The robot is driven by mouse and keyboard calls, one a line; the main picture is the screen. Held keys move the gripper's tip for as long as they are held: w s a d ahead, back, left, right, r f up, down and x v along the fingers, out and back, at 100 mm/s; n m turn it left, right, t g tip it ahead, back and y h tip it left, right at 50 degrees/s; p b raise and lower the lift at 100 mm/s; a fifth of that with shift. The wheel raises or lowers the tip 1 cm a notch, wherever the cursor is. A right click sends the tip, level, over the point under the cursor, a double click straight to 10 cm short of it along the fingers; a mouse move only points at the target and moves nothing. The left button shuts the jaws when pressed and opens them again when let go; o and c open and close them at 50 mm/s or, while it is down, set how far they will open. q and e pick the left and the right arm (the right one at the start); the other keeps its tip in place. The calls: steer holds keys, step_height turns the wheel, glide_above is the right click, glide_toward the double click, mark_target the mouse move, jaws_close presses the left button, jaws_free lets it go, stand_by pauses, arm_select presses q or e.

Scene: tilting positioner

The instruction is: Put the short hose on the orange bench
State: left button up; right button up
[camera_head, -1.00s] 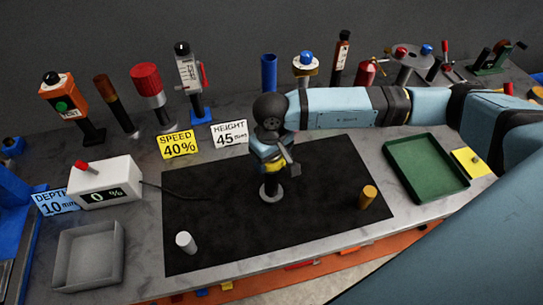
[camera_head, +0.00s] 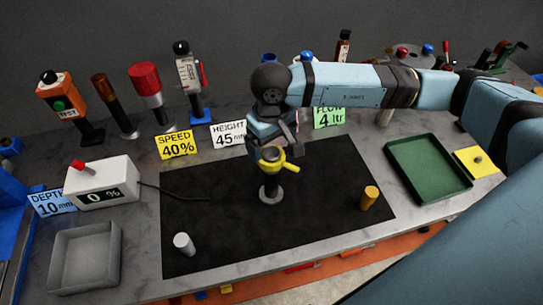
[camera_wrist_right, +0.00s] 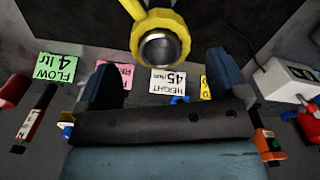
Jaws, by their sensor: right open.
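I cannot make out a short hose in either view. An orange surface (camera_head: 345,258), which may be the orange bench, shows below the worktable's front edge. A yellow ring-shaped head with a stub handle (camera_head: 291,167) sits on a grey post on the black mat; in the right wrist view the yellow head (camera_wrist_right: 176,18) surrounds a shiny metal part. My right gripper (camera_head: 284,141) is just behind and above it in the head view. Its two dark blue fingers (camera_wrist_right: 165,78) are spread, with nothing between them. My left gripper is not in view.
A green tray (camera_head: 395,153) stands right and a grey bin (camera_head: 57,262) left on the worktable. A white cylinder (camera_head: 184,244) and a brass one (camera_head: 369,197) stand on the mat (camera_head: 290,240). Tools and sign cards line the back. The mat's front middle is clear.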

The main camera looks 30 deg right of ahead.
step_height(320, 180, up, 6)
steer(key=b, duration=0.1)
stand_by(0.6)
